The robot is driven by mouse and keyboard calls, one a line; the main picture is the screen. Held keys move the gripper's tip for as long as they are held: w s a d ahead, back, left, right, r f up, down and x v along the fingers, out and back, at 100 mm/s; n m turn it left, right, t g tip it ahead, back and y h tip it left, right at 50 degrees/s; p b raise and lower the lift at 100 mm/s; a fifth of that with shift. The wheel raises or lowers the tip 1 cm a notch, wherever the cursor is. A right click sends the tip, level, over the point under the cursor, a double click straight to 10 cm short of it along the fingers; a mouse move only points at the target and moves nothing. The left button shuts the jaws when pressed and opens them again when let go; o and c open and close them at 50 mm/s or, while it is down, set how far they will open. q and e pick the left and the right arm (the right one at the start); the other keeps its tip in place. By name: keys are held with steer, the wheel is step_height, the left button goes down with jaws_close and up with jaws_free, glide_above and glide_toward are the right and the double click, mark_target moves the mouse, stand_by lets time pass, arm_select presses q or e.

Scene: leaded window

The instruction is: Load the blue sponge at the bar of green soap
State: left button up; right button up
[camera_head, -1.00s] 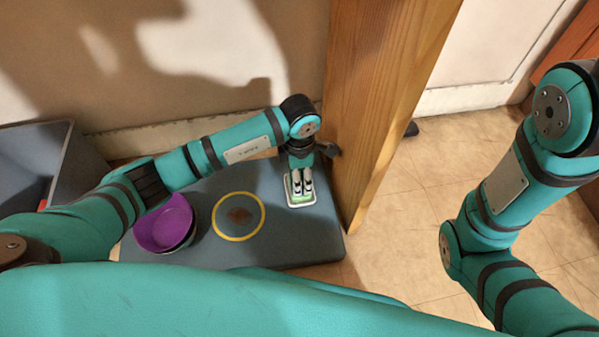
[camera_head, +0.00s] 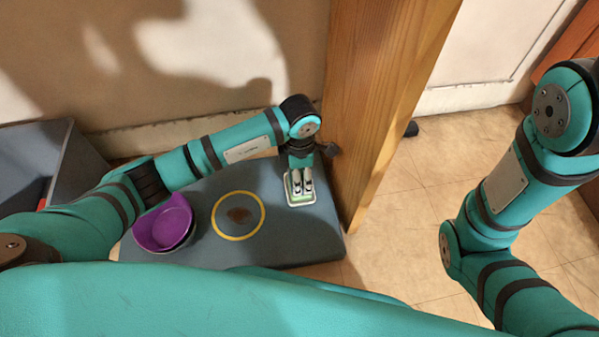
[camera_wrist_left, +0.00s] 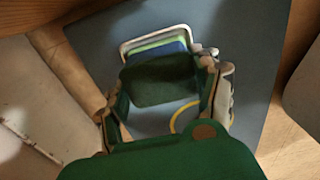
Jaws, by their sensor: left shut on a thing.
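My left gripper (camera_head: 302,186) points down over a white-rimmed dish (camera_head: 314,202) on the grey mat. In the left wrist view, my left gripper (camera_wrist_left: 166,92) is shut on the blue sponge (camera_wrist_left: 166,54), which has a dark green face toward the camera. The bar of green soap (camera_wrist_left: 152,43) shows as a light green strip in the dish, beside and partly behind the sponge. I cannot tell whether sponge and soap touch. My right arm is at the right of the head view; its gripper is out of view.
A purple bowl (camera_head: 162,230) sits in another bowl on the left of the mat (camera_head: 285,243). A wooden post (camera_head: 375,100) stands close to the dish's right. A grey box (camera_head: 60,150) is at the left.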

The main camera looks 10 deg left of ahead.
arm_select(q)
steer(key=shift+f, duration=0.35)
stand_by(1.2)
step_height(320, 180, up, 6)
steer(key=p, duration=0.5)
steer(key=shift+r, duration=0.1)
steer(key=shift+r+p, duration=0.3)
steer(key=shift+p, duration=0.2)
steer(key=shift+r, duration=0.15)
